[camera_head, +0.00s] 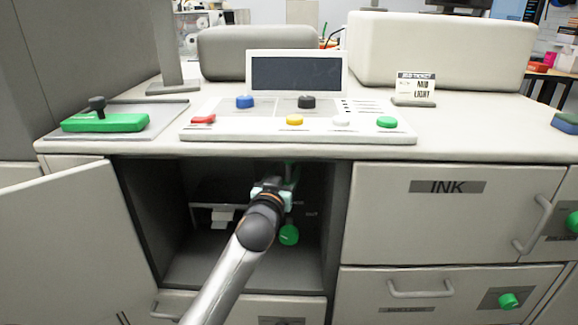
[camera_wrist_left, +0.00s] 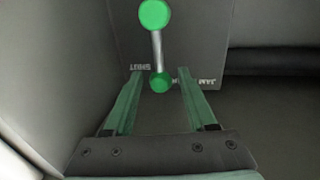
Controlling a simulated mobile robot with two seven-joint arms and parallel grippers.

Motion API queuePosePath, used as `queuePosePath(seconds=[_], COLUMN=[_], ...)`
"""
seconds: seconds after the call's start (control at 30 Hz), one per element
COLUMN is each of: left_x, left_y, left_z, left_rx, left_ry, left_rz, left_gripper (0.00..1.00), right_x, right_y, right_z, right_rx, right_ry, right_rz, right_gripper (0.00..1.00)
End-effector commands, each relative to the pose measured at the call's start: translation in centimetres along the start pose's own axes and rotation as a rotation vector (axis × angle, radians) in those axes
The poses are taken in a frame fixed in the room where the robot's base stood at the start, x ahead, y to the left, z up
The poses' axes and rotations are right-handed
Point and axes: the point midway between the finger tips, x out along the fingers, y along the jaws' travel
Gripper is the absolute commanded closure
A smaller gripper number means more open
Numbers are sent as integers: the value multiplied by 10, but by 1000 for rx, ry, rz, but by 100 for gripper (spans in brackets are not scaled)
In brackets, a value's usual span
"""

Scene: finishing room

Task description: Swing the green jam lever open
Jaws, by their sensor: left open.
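The green jam lever hangs inside the open cabinet bay. Its round green knob (camera_head: 289,235) shows just below my left gripper (camera_head: 283,180), which hides the rest of the lever in the head view. In the left wrist view the lever's knob (camera_wrist_left: 155,13) is at the top. A pale shaft joins it to a second green end (camera_wrist_left: 160,82), seen between the open fingertips of my left gripper (camera_wrist_left: 160,76). I cannot tell whether the fingers touch it. Upside-down lettering reading JAM and SHUT is on the panel behind. My right gripper is not in view.
The bay's walls stand close around my left arm, and its door (camera_head: 70,245) is swung open at left. A control panel (camera_head: 300,137) sits on the counter above.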

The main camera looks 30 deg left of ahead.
Motion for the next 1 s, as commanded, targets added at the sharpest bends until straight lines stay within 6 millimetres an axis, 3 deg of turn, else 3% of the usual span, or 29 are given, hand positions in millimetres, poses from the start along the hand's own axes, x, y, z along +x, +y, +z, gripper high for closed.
queuePosePath(seconds=[0.1,0.3,0.7,1.0], left_x=[19,37,42,42], left_y=[0,0,1,1], left_z=[0,0,0,1], left_rx=[2,1,1,1], left_ry=[0,1,0,-1], left_rz=[1,1,2,2], left_gripper=[43,43,44,78], right_x=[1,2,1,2], right_y=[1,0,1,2], right_z=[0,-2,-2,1], right_rx=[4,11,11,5], right_ry=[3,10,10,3], right_rz=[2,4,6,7], right_gripper=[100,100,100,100])
